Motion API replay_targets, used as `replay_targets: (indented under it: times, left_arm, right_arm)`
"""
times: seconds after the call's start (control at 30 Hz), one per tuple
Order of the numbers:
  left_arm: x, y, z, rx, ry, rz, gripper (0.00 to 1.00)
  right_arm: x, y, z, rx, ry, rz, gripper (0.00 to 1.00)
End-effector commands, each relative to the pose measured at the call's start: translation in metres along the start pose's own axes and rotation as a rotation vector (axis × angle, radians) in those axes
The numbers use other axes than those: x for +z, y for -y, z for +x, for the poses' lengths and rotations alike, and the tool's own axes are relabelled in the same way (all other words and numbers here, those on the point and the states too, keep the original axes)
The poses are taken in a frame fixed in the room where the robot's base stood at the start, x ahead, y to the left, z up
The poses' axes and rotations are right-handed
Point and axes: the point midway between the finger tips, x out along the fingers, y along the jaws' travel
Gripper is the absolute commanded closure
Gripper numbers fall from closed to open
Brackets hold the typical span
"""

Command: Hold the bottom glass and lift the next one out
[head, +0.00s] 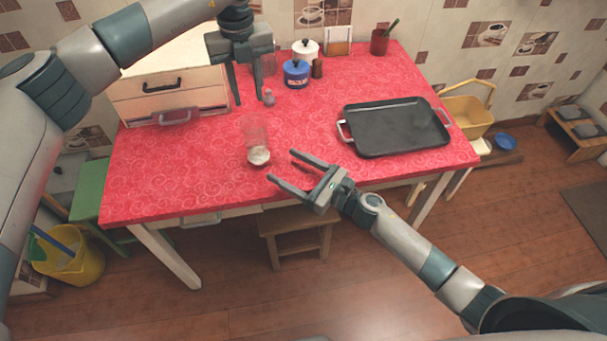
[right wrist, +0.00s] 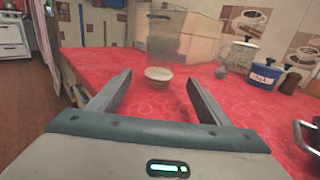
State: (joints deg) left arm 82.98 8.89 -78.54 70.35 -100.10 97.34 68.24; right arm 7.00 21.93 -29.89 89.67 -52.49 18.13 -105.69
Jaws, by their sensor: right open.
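A clear glass stack (head: 257,140) stands upright on the red counter, with a whitish base at the bottom. It also shows in the right wrist view (right wrist: 160,48), straight ahead between my right fingers. The glasses are so transparent that I cannot tell where one ends and the other begins. My right gripper (head: 281,167) is open and empty, low at the counter's front edge, just right of the stack and apart from it. My left gripper (head: 253,100) hangs pointing down above the counter, behind the stack, with its fingers apart and nothing between them.
A black tray (head: 395,128) with handles lies at right on the red counter (head: 190,165). A blue pot (head: 296,73), a white pot (head: 305,48) and a small grey shaker (head: 269,98) stand at the back. A drawer box (head: 170,95) is at back left. The counter around the stack is clear.

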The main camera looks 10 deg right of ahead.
Motion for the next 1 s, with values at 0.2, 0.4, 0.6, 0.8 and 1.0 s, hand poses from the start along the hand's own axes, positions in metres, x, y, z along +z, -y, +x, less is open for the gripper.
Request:
replay_targets:
  times: [0.2, 0.4, 0.6, 0.8, 1.0]
  left_arm:
    - [0.0, 0.0, 0.0, 0.0, 0.0, 0.0, 0.69]
    - [0.0, 0.0, 0.0, 0.0, 0.0, 0.0, 0.69]
    - [0.0, 0.0, 0.0, 0.0, 0.0, 0.0, 0.69]
    - [0.0, 0.0, 0.0, 0.0, 0.0, 0.0, 0.69]
    - [0.0, 0.0, 0.0, 0.0, 0.0, 0.0, 0.69]
  right_arm:
    - [0.001, 0.0, 0.038, 0.0, 0.002, -0.001, 0.29]
    - [0.001, 0.0, 0.066, 0.0, 0.001, 0.001, 0.29]
    - [0.0, 0.0, 0.082, 0.0, 0.0, 0.001, 0.29]
    - [0.0, 0.0, 0.086, 0.0, 0.0, 0.0, 0.29]
    - [0.0, 0.0, 0.086, 0.0, 0.0, 0.0, 0.29]
